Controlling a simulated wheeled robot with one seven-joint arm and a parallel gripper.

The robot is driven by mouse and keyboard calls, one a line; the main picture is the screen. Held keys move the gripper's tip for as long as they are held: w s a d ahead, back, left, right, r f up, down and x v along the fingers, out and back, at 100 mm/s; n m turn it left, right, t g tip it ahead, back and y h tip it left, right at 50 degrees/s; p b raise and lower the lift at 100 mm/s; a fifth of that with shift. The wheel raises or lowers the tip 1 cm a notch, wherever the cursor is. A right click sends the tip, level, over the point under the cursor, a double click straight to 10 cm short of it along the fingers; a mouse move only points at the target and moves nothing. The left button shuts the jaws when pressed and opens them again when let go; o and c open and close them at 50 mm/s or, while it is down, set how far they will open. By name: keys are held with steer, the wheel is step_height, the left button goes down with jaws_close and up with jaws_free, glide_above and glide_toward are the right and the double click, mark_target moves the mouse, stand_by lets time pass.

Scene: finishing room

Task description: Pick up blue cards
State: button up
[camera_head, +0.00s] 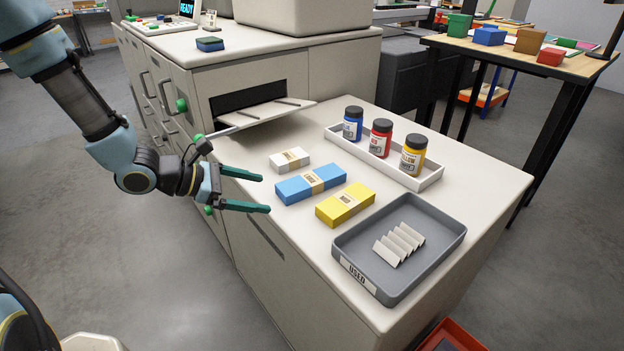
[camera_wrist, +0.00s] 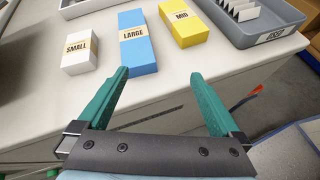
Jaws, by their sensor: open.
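The blue cards (camera_head: 311,184) form a long blue block with a tan paper band, lying on the white counter between a white block and a yellow block. In the wrist view the blue cards (camera_wrist: 137,44) carry a band that reads LARGE. My gripper (camera_head: 265,193) has two green fingers, spread apart and empty. It is at the counter's left edge, just left of the blue cards and apart from them. In the wrist view my gripper (camera_wrist: 158,76) has its left fingertip near the close end of the blue cards, and its right finger is well to the right.
A white pack (camera_head: 289,160) marked SMALL and a yellow pack (camera_head: 345,204) marked MID flank the blue cards closely. A grey USED tray (camera_head: 447,248) holds folded cards. A white tray (camera_head: 432,181) holds three jars. An open slot with a sloped plate (camera_head: 262,114) is behind.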

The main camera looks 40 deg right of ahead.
mark_target(307, 189)
steer(key=d+n, duration=0.1)
steer(key=w+d+n+t+h, duration=0.1)
steer(key=d, duration=0.1)
steer(key=d+f+n, duration=0.1)
steer(key=d, duration=0.1)
steer(key=shift+w+n+t+h, duration=0.2)
steer(key=shift+n+t+h, duration=0.1)
steer(key=shift+n+h, duration=0.1)
steer(key=p+x, duration=0.1)
steer(key=x, duration=0.3)
steer(key=shift+w+d, duration=0.15)
steer(key=shift+d, duration=0.2)
steer(key=p+x, duration=0.3)
steer(key=x, duration=0.2)
steer(key=shift+d+f, duration=0.35)
steer(key=shift+d, duration=0.2)
steer(key=c, duration=1.6)
